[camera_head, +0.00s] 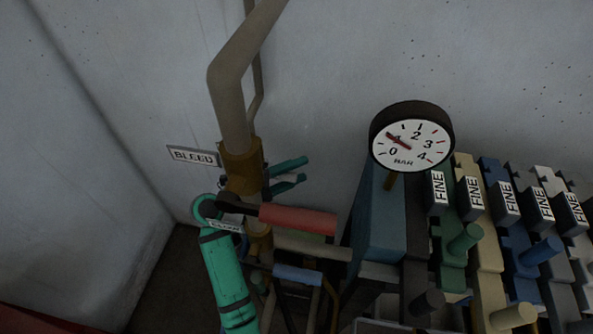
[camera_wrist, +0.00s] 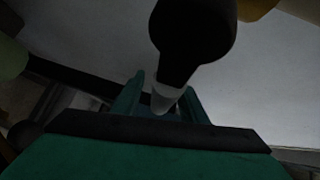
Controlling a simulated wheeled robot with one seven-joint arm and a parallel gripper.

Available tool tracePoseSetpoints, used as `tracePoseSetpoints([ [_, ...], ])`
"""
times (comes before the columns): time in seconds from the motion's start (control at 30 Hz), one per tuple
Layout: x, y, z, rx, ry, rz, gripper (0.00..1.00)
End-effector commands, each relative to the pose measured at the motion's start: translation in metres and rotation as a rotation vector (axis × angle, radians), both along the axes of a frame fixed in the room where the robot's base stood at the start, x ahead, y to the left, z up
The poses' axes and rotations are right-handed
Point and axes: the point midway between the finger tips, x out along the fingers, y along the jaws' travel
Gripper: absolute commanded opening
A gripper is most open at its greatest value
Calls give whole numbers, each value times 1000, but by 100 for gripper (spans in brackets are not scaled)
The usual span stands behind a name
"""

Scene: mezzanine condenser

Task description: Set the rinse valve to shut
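A vertical pipe carries a brass valve body (camera_head: 240,168) with a dark hub and a red lever (camera_head: 297,219) pointing right. A small tag (camera_head: 225,225) by the hub is too blurred to read, so I cannot tell if this is the rinse valve. A second lever with a blue grip (camera_head: 297,275) lies lower. My green gripper (camera_head: 287,176) shows partly behind the pipe, its two fingers apart, above the red lever and not visibly touching it. In the wrist view, my fingers (camera_wrist: 162,98) stand apart, with a dark rounded part (camera_wrist: 193,30) above them and a pale tip between them.
A BLEED sign (camera_head: 193,157) is at the left of the pipe. A bar gauge (camera_head: 411,140) stands on a blue block at the right. Several blocks marked FINE with coloured knobs (camera_head: 466,237) fill the right side. The wall is close behind.

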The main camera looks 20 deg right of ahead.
Motion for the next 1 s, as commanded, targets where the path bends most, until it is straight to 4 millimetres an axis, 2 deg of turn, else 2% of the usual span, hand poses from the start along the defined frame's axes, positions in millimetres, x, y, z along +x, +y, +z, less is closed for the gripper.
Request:
tracePoseSetpoints([
  [0.17, -2, 13, 2, -1, -1, 3, 39],
  [0.6, -17, 87, 14, -1, -1, 3, 39],
  [0.8, -21, 102, 16, 0, 0, 2, 39],
  [1.0, -22, 104, 16, 0, 0, 0, 39],
])
